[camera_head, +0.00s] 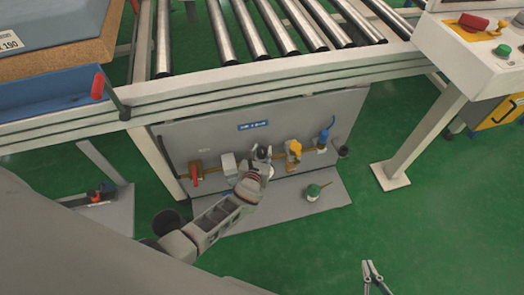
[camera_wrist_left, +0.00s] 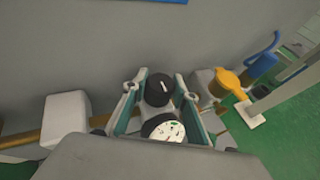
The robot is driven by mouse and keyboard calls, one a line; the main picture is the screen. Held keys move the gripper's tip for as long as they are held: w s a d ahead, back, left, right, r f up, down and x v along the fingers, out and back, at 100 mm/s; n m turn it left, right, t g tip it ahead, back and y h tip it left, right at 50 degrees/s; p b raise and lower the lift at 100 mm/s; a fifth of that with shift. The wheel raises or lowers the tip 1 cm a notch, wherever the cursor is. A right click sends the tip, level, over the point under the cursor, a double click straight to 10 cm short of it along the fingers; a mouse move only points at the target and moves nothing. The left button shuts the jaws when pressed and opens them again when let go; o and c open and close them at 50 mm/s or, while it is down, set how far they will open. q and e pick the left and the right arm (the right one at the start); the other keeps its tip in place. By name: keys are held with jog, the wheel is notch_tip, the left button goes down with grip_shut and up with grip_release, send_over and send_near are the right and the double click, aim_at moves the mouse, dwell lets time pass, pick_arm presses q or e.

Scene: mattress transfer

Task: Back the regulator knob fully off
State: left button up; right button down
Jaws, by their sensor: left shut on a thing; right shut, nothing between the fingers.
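The black regulator knob (camera_wrist_left: 160,88) with a white mark shows in the left wrist view, on the grey panel. A round white gauge (camera_wrist_left: 165,129) sits just below it in the picture. My left gripper (camera_wrist_left: 158,92) has one finger on each side of the knob and is shut on it. In the head view my left gripper (camera_head: 263,154) is at the middle of the panel and hides most of the regulator. My right gripper (camera_head: 371,265) is shut and empty, low in the head view over the green floor, well away from the panel.
The grey panel (camera_head: 215,137) hangs under the roller conveyor (camera_head: 260,79). A red-handled valve (camera_head: 195,177), a yellow part (camera_head: 294,148) and a blue part (camera_head: 325,134) line its brass pipe. A conveyor leg (camera_head: 425,135) is at right.

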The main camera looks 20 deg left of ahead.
dwell(0.3)
pick_arm(q)
jog(key=o, duration=0.9)
jog(key=shift+c, duration=0.2)
jog(key=shift+s+d+r, duration=0.15)
jog(key=shift+s, duration=0.4)
jog(key=v, duration=1.1)
